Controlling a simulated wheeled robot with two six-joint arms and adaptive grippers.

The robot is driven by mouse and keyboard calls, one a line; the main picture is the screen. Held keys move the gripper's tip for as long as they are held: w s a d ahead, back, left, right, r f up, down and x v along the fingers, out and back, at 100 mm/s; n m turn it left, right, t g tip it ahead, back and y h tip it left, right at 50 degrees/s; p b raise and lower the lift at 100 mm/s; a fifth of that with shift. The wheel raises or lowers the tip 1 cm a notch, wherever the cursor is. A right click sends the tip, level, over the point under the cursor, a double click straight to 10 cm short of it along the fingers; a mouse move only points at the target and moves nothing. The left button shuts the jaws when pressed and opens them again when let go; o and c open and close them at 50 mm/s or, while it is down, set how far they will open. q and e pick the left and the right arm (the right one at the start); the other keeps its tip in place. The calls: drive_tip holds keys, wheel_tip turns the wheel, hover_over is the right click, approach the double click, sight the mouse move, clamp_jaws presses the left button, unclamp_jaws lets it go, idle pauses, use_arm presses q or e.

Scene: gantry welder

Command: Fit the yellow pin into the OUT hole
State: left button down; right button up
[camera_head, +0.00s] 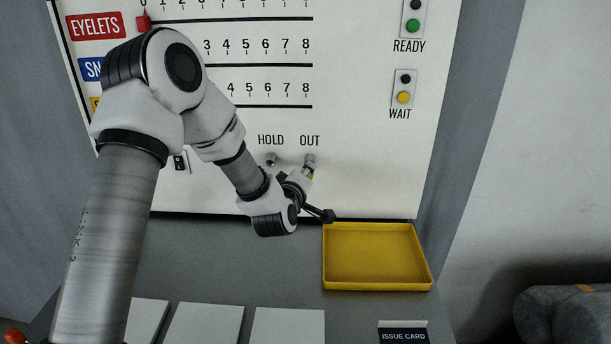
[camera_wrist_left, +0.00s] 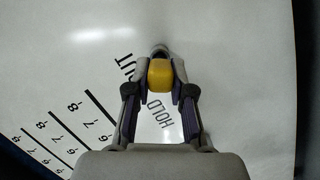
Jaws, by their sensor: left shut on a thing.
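The yellow pin (camera_wrist_left: 160,73) is between the fingers of my left gripper (camera_wrist_left: 160,84) in the left wrist view. My left gripper is shut on it. In the head view, my left gripper (camera_head: 307,174) is up against the white panel, just below the OUT label, and a small bit of yellow shows there. A grey metal fitting (camera_head: 310,159) under OUT is at the pin's far end. It also shows just beyond the pin in the left wrist view (camera_wrist_left: 160,50). I cannot tell whether the pin's tip is inside the hole. My right gripper is not in view.
The HOLD fitting (camera_head: 271,159) is just left of OUT. An empty yellow tray (camera_head: 427,272) stands on the grey table below. READY and WAIT lamps are at upper right.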

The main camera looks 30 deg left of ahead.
use_arm(q)
drive_tip(key=shift+w+a, duration=0.55)
drive_tip(key=shift+w, duration=0.35)
drive_tip(key=c, duration=0.9)
unclamp_jaws()
drive_tip(key=shift+c, duration=0.2)
drive_tip(key=shift+s, duration=0.1)
drive_tip(key=v, duration=1.1)
drive_tip(key=shift+s+d, duration=0.2)
drive_tip(key=shift+s, duration=0.15)
